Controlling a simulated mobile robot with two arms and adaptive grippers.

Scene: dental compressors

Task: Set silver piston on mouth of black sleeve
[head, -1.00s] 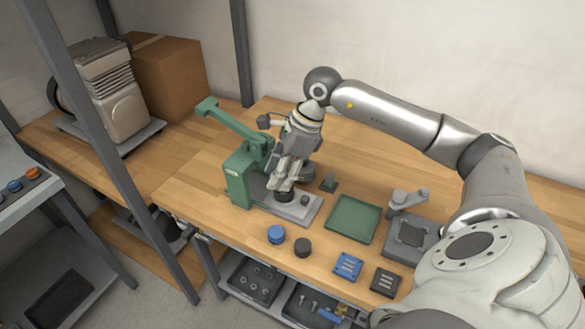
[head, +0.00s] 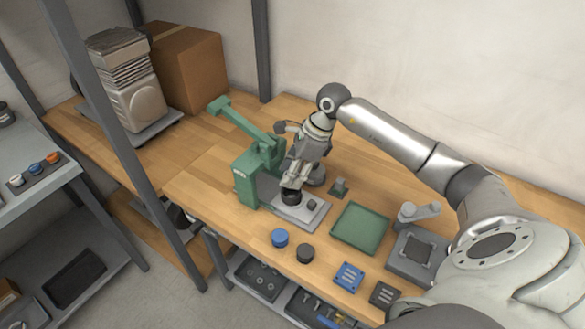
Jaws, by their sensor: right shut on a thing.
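My right gripper (head: 296,178) points down over the grey base plate (head: 311,216) of the green press. It is shut on a small silver piece, apparently the silver piston, mostly hidden between the fingers. The black sleeve (head: 291,197) stands upright on the base plate directly below the fingertips. The piston is at or just above the sleeve's mouth; I cannot tell whether they touch. My left gripper is not in view.
The green press (head: 247,178) with its raised lever stands just left of my gripper. A green tray (head: 361,228), a blue cap (head: 280,238), a dark cap (head: 305,253), and blue (head: 348,277) and dark (head: 384,295) blocks lie in front and right. A grey fixture (head: 409,259) stands right.

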